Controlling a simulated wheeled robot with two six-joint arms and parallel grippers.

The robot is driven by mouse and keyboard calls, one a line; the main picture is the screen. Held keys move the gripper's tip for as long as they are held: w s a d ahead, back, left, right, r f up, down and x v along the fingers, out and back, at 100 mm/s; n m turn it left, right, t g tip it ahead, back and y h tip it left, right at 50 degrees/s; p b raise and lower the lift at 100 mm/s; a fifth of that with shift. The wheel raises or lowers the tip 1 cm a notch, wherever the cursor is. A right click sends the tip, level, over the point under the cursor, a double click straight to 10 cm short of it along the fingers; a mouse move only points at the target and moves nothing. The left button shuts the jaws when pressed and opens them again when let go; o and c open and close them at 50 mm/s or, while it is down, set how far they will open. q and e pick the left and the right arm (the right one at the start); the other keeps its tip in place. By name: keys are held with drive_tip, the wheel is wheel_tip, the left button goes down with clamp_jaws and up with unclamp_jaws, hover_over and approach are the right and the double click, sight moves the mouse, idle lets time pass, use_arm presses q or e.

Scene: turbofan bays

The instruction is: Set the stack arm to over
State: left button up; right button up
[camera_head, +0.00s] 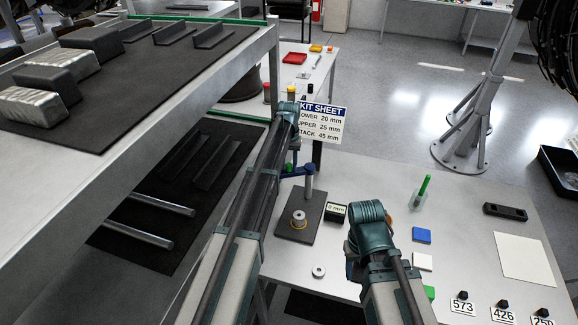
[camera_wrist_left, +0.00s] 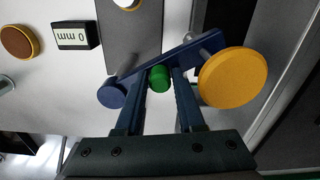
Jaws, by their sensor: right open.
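The stack arm (camera_wrist_left: 190,55) is a blue bar with a round blue end and a green knob (camera_wrist_left: 160,78). In the head view the blue arm (camera_head: 298,170) is at the back of the dark base plate (camera_head: 290,232), partly hidden by my left arm. In the head view my left gripper (camera_head: 291,140) points down at the arm. A ringed metal spool (camera_head: 299,219) stands on the plate. My right gripper (camera_head: 352,262) is over the table's front, its fingers mostly hidden.
A display (camera_head: 335,212) reading 0 mm sits beside the plate. A yellow disc (camera_wrist_left: 233,77) is close to my left gripper. A kit sheet sign (camera_head: 321,122) stands behind. Blue and white blocks, a washer (camera_head: 318,272) and number tags lie on the table. A shelf (camera_head: 200,100) flanks my left arm.

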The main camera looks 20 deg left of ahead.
use_arm(q)
clamp_jaws()
idle(1.2)
